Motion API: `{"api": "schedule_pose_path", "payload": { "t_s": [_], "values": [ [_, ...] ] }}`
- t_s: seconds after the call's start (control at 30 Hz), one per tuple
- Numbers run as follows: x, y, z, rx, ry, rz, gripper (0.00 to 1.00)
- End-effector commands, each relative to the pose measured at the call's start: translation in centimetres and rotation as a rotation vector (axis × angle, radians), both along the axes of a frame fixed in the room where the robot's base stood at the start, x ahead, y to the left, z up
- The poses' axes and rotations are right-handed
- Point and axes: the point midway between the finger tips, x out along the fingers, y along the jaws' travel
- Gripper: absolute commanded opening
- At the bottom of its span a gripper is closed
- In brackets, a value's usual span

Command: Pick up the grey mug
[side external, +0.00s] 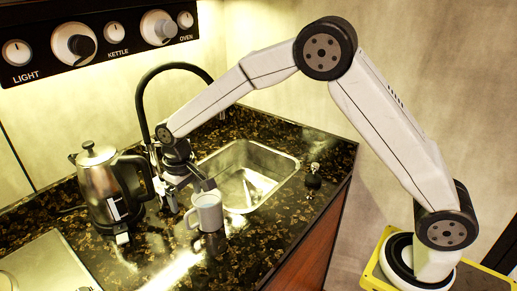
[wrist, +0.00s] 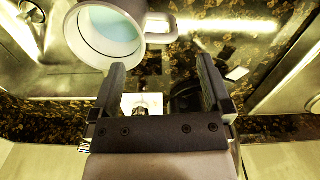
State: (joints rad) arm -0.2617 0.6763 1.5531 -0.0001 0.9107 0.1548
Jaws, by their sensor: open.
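The grey mug (side external: 209,213) stands upright on the dark speckled counter, in front of the sink, with its handle toward the left in the side view. In the wrist view the mug (wrist: 108,32) is at the top left, cut off by the frame edge, with a pale bluish inside. Its handle points right there, beyond the gap between my fingers. My gripper (side external: 193,184) is close beside the mug's rim. In the wrist view my gripper (wrist: 161,68) is open, with nothing between its fingers. The left finger tip appears just below the mug; I cannot tell whether they touch.
A steel kettle (side external: 101,185) with a black handle stands left of my gripper. A black curved faucet (side external: 141,107) rises behind it. The sink (side external: 240,155) lies behind the mug. A small dark object (side external: 313,177) sits right of the sink. The counter in front of the mug is clear.

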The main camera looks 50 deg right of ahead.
Motion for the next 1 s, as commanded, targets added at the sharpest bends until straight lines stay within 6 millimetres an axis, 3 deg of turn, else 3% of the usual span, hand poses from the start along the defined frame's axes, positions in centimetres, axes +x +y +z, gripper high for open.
{"api": "schedule_pose_path", "payload": {
  "t_s": [0.23, 1.0],
  "values": [
    [0.1, 0.1, -0.3, 0.0, 0.003, 0.001, 1.0],
    [-0.2, 0.1, -4.5, -0.002, 0.005, 0.0, 1.0]
  ]
}}
